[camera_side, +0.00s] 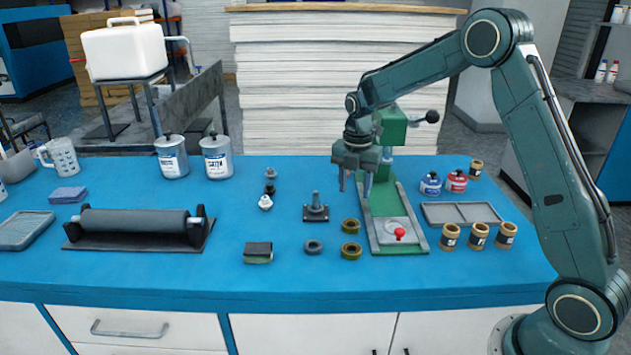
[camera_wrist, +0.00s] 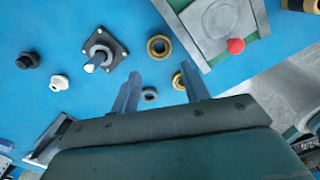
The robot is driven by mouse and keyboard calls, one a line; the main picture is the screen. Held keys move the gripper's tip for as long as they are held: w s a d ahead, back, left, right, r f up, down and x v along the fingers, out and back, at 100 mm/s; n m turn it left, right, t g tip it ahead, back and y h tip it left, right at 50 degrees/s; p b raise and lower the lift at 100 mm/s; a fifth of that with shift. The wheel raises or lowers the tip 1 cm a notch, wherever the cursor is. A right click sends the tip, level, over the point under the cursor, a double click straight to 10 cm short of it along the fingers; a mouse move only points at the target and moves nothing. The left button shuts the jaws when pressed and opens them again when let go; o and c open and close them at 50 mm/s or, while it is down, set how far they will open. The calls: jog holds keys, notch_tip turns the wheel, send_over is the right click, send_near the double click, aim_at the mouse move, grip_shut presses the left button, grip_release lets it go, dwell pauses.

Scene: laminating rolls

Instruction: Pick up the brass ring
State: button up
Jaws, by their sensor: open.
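Two brass rings lie flat on the blue bench, left of the green press. The farther ring (camera_side: 351,230) also shows in the wrist view (camera_wrist: 160,57), beyond my fingertips. The nearer ring (camera_side: 351,256) also shows in the wrist view (camera_wrist: 177,82), partly hidden by my right finger. A dark grey ring (camera_side: 313,250) lies to their left; it shows between my fingers in the wrist view (camera_wrist: 149,98). My gripper (camera_side: 354,187) is open and empty, above the bench beside the press column; its two fingers also show in the wrist view (camera_wrist: 160,72).
The green press (camera_side: 411,235) with a red knob stands right of the rings. A square-based post (camera_side: 316,213) stands to their left. A sponge block (camera_side: 258,254), a roller (camera_side: 135,222) and several brown jars (camera_side: 479,237) are nearby. The bench front is clear.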

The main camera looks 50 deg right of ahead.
send_over(351, 219)
jog(key=s+a, duration=0.1)
jog(key=shift+s+a+f, duration=0.1)
jog(key=shift+s+f, duration=0.05)
jog(key=shift+f, duration=2.4)
jog(key=shift+a+f, duration=0.15)
jog(key=shift+f, duration=2.45)
jog(key=c, duration=0.7)
jog(key=shift+r, duration=0.1)
notch_tip(351, 219, up, 20)
jog(key=shift+f, duration=0.1)
